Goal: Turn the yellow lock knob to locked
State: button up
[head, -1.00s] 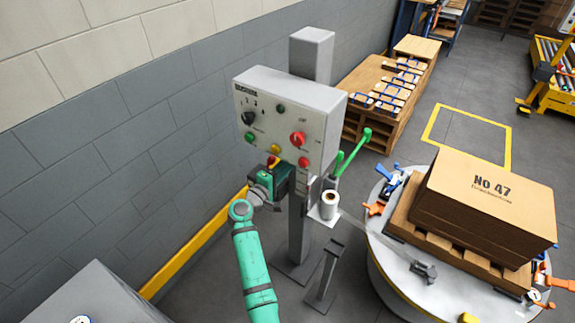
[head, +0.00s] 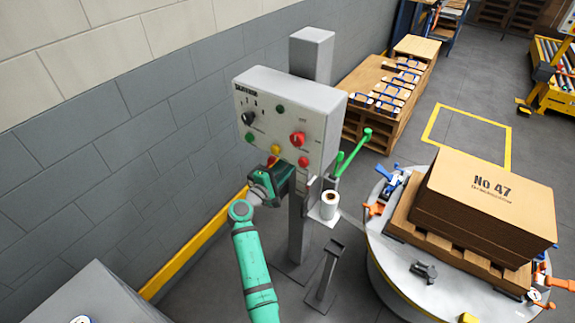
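The grey control panel (head: 320,128) stands on a post by the wall. A small yellow knob (head: 275,149) sits low in the middle of its front face; its turned position is too small to tell. My teal and dark gripper (head: 272,164) is just below this knob, at the panel's lower edge. A small red part (head: 271,161) shows by the gripper's tip, partly hidden. The fingers are too small and covered to tell whether they are open or shut.
The panel also has a black selector (head: 248,118), a larger red knob (head: 297,139), a green button (head: 249,138) and a lower red button (head: 303,161). A white roll (head: 330,203) is right of the post. A round turntable (head: 385,255) carries a pallet of cardboard (head: 485,205).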

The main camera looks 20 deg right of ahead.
jog(key=o, duration=1.1)
jog(key=shift+c, duration=0.2)
jog(key=shift+a, duration=0.1)
jog(key=v, duration=1)
jog(key=shift+s+a, duration=0.25)
jog(key=shift+a, duration=0.1)
